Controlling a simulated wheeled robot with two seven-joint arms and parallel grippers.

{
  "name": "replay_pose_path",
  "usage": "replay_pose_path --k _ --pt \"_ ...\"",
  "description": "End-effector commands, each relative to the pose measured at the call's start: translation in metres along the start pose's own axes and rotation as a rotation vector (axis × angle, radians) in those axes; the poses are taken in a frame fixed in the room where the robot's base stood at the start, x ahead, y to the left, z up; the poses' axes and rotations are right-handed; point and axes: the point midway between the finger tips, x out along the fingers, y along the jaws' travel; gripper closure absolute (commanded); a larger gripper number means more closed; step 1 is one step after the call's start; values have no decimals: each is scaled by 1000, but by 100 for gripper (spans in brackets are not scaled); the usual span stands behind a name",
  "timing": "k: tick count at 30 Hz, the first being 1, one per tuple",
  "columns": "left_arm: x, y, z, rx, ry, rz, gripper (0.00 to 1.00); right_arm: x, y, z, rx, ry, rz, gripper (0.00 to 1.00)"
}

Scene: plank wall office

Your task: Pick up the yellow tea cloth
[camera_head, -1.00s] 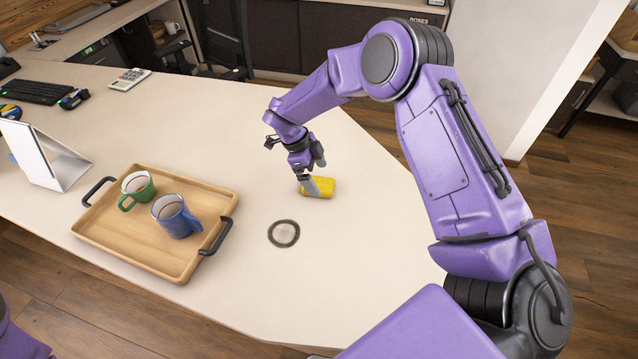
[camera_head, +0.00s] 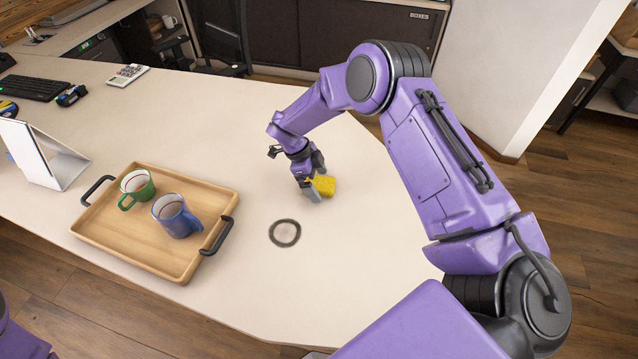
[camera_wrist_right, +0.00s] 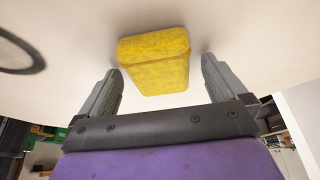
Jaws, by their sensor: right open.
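The yellow tea cloth (camera_head: 325,185) is a small folded block lying on the pale desk. In the right wrist view the cloth (camera_wrist_right: 155,62) sits just beyond the fingertips, roughly midway between the fingers. My right gripper (camera_head: 314,191) is at the cloth, its fingers pointing down and partly covering it in the head view. In the right wrist view the right gripper (camera_wrist_right: 160,83) is open, with a finger towards each side of the cloth and nothing held. My left gripper is not in view.
A wooden tray (camera_head: 130,240) with black handles holds a green mug (camera_head: 137,187) and a blue mug (camera_head: 176,217). A dark ring mark (camera_head: 285,233) is on the desk near the cloth. A white stand (camera_head: 40,155), calculator (camera_head: 127,75) and keyboard (camera_head: 32,88) are farther left.

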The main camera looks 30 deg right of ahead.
Motion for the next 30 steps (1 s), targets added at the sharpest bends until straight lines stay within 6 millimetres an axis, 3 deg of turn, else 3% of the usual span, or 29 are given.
replay_pose_path --k 4,9,10,23,26,29,30 --pt "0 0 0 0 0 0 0 0 0 0 0 0 0 1" --pt "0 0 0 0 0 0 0 0 0 0 0 0 0 56" --pt "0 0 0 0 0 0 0 0 0 0 0 0 0 61" --pt "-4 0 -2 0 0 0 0 -5 1 -2 -1 1 0 61" --pt "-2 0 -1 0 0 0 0 -14 0 -5 0 -2 0 61" --pt "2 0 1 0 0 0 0 -36 0 -14 2 -5 -1 61" --pt "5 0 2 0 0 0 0 -44 10 -17 -2 -5 0 61"
